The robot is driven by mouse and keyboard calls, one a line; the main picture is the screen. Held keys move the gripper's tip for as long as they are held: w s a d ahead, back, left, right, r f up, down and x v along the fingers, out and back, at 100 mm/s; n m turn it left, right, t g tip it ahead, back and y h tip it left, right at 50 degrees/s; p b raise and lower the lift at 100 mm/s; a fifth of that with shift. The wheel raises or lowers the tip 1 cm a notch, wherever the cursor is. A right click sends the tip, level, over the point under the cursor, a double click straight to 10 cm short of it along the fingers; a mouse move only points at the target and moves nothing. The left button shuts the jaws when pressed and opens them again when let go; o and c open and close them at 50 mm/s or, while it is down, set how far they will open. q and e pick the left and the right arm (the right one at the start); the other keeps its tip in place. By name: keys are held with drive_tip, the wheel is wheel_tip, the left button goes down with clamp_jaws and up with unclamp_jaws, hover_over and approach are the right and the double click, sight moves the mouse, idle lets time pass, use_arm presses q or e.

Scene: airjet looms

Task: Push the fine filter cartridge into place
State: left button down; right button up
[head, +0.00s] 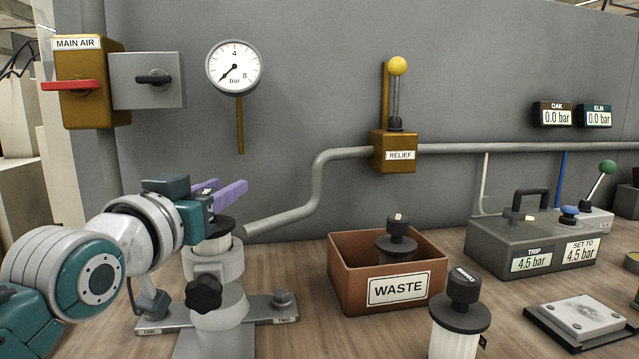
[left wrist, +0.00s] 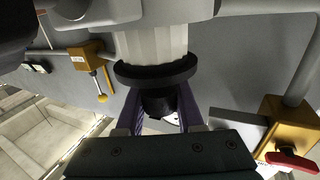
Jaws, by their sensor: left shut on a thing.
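My left gripper (head: 222,193), with purple fingers, is shut on the dark knob of the fine filter cartridge (head: 218,227) at the left of the head view. The left wrist view shows the fingers (left wrist: 162,108) on both sides of the knob. There the cartridge's black flange (left wrist: 157,72) and white pleated body (left wrist: 152,43) show, with part of the body outside the grey filter housing (left wrist: 95,10). In the head view the cartridge stands above the housing (head: 216,264), roughly upright. How deep it sits is hard to tell. My right gripper is out of view.
A brown WASTE bin (head: 343,270) holds a black-capped cartridge (head: 396,245). Another cartridge (head: 462,295) stands in front. A pipe (head: 318,190) runs close on the right; the gauge (head: 234,67) is above.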

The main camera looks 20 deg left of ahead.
use_arm(q)
drive_tip(key=shift+f+b, duration=0.8)
drive_tip(key=shift+f, duration=0.5)
drive_tip(key=shift+c, duration=2.3)
unclamp_jaws()
drive_tip(key=shift+r, duration=0.1)
drive_tip(key=s+d+p, duration=0.1)
drive_tip(key=s+p, duration=0.1)
drive_tip(key=s, duration=0.8)
drive_tip(key=shift+d, duration=0.25)
drive_tip(key=shift+w, duration=0.1)
